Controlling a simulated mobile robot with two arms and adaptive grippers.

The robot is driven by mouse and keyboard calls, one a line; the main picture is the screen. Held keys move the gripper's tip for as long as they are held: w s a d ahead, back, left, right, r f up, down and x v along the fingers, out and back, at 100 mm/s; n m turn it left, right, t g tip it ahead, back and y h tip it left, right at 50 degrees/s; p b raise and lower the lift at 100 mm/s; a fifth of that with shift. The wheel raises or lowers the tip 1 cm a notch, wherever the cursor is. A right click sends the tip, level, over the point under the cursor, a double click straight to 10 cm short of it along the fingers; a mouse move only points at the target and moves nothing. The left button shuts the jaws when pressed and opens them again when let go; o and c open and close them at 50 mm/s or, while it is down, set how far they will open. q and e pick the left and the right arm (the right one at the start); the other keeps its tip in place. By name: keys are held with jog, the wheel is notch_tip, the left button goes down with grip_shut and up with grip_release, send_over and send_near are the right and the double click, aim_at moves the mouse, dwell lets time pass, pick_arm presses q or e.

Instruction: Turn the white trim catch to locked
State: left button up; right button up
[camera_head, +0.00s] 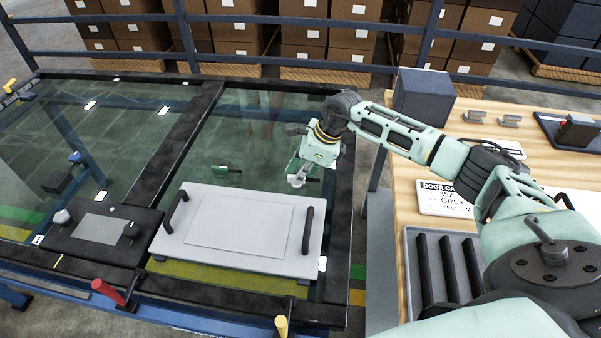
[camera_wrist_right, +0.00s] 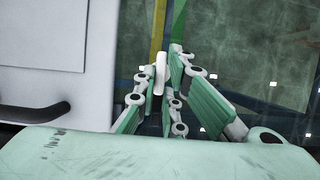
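The white trim catch (camera_wrist_right: 160,74) is a small pale upright piece beside the light grey panel's right edge in the right wrist view. In the head view, a pale piece (camera_head: 295,181) that looks like it shows at my right gripper's tips, partly hidden. My right gripper (camera_head: 303,176) points down at the panel's upper right corner. In the wrist view its green-padded fingers (camera_wrist_right: 157,78) stand apart on either side of the catch, with a narrow gap on the left. I cannot tell whether the right finger touches it. My left gripper is not in view.
The light grey panel (camera_head: 185,250) has two black handles and lies on the dark-framed glass. A dark plate (camera_head: 75,243) lies to its left. Red (camera_head: 108,291) and yellow (camera_head: 281,325) handles stand along the front edge. A wooden bench (camera_head: 408,180) with a slotted tray (camera_head: 412,275) is right.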

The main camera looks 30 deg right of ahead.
grip_shut()
